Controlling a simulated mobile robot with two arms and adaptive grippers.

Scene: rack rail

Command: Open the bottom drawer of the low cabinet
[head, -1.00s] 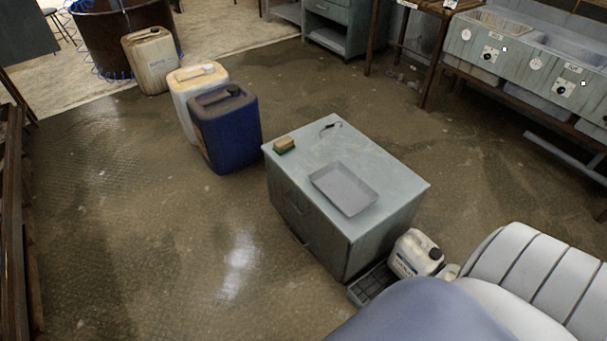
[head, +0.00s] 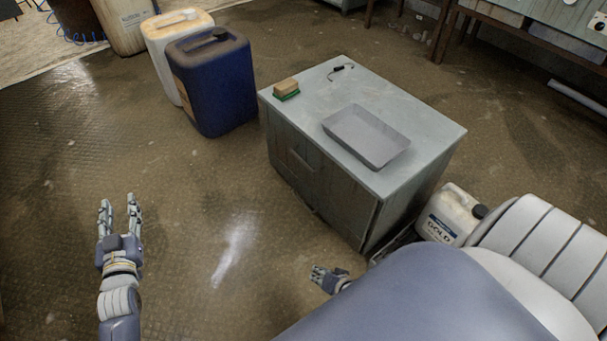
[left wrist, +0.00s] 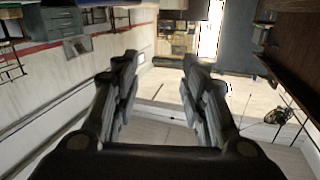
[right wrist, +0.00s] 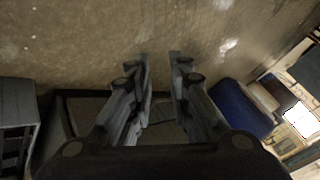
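The low grey-green cabinet (head: 425,135) stands in the middle of the head view, its front facing lower left. A handle shows on the upper front (head: 300,160). The lower front (head: 300,195) is dark and looks flush; its bottom drawer's details are hard to make out. My left gripper (head: 120,205) is open and empty over the floor, well to the left of the cabinet; its spread fingers show in the left wrist view (left wrist: 160,60). My right gripper (head: 318,271) is low before the cabinet's near front corner, apart from it. Its fingers are apart and empty in the right wrist view (right wrist: 160,62).
A grey tray (head: 366,137), a sponge (head: 286,87) and a small dark hooked item (head: 340,70) lie on the cabinet top. A blue canister (head: 215,85) and a white one (head: 160,50) stand behind left. A white jug (head: 450,215) is beside the cabinet. Floor before the cabinet is clear.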

